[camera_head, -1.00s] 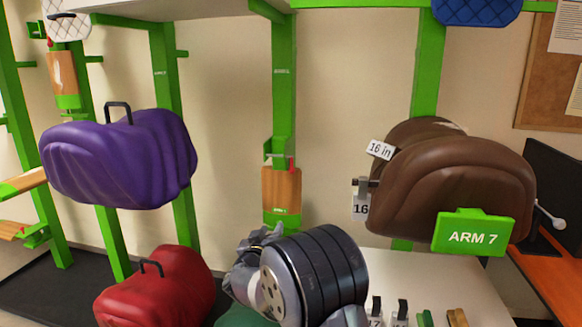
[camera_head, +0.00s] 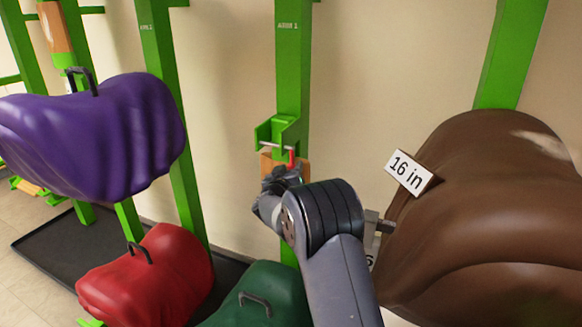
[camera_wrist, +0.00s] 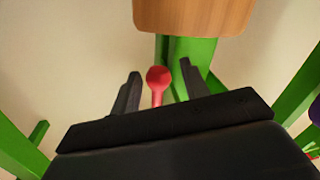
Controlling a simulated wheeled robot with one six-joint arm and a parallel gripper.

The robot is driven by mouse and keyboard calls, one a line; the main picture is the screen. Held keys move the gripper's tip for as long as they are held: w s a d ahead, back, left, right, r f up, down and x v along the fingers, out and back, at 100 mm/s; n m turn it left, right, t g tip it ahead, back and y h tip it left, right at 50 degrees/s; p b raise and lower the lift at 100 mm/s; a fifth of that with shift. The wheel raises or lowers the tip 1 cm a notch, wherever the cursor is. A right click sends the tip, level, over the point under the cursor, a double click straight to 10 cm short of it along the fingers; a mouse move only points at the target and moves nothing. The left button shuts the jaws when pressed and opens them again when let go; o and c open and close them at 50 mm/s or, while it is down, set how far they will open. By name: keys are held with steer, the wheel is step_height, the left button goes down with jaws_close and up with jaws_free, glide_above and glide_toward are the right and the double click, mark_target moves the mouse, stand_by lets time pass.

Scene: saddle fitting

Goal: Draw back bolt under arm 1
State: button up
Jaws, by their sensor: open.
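The red knob of the bolt (camera_wrist: 158,78) shows in the wrist view, between the two black fingers of my open gripper (camera_wrist: 159,72). I cannot tell whether the fingers touch it. In the head view the red bolt (camera_head: 291,159) shows at the green bracket (camera_head: 278,131) on the middle post. The wooden arm (camera_head: 267,163) hangs folded below this bracket, mostly hidden by my gripper (camera_head: 277,180). In the wrist view the wooden arm (camera_wrist: 192,15) is at the top, with the green post below.
A purple saddle (camera_head: 95,135) is at the left, with a red saddle (camera_head: 150,280) below it.

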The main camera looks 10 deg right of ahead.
steer(key=shift+w+d, duration=0.3)
steer(key=shift+w, duration=0.3)
jaws_close()
